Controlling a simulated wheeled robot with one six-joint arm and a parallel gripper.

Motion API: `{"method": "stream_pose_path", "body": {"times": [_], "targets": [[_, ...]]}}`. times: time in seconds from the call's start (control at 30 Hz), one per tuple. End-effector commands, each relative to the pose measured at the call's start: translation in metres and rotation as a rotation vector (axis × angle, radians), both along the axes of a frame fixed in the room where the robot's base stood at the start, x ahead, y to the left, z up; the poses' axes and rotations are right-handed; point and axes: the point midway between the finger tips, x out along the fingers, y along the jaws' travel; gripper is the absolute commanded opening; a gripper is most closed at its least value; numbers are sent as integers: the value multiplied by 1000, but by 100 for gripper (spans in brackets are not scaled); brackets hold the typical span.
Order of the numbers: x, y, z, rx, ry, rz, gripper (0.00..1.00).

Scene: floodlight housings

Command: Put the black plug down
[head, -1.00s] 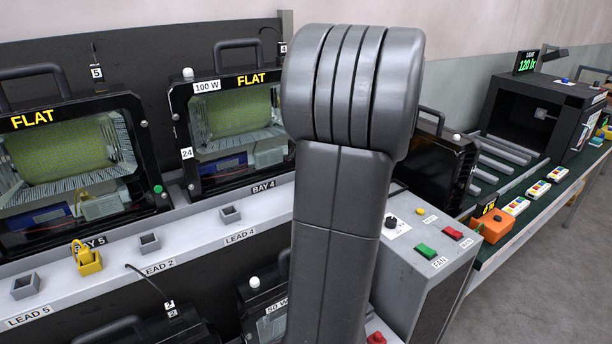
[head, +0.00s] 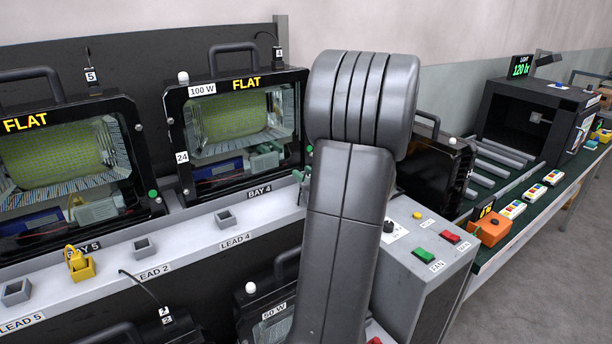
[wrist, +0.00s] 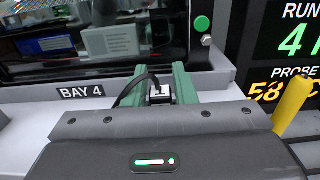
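In the wrist view, the green fingers of my gripper (wrist: 161,88) are closed on both sides of a small black plug (wrist: 158,99) with a pale top. A black cable loops from it to the left. The plug is in front of the bay 4 housing, just right of the BAY 4 label; its lower end is hidden by my gripper body. In the head view, my arm hides the plug and most of the gripper; a bit of green finger (head: 301,178) shows left of the arm. Grey holders stand on the ledge by LEAD 4 (head: 225,219) and LEAD 5 (head: 16,292).
The bay 4 housing (head: 176,142) and bay 5 housing stand behind the ledge. A grey control box (head: 405,275) with coloured switches is at right. In the wrist view, a display panel and a yellow part (wrist: 293,100) are at right.

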Motion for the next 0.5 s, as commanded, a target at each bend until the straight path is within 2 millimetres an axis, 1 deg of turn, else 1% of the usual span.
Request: {"method": "stream_pose_path", "body": {"times": [0.03, 0.07, 0.33, 0.43, 0.5], "targets": [[0, 0, 0, 0, 0, 0, 35], [0, 0, 0, 0, 0, 0, 39], [0, 0, 1, 0, 0, 0, 39], [0, 0, 5, 0, 0, 0, 39], [-6, -5, 3, 0, 0, -3, 39]]}}
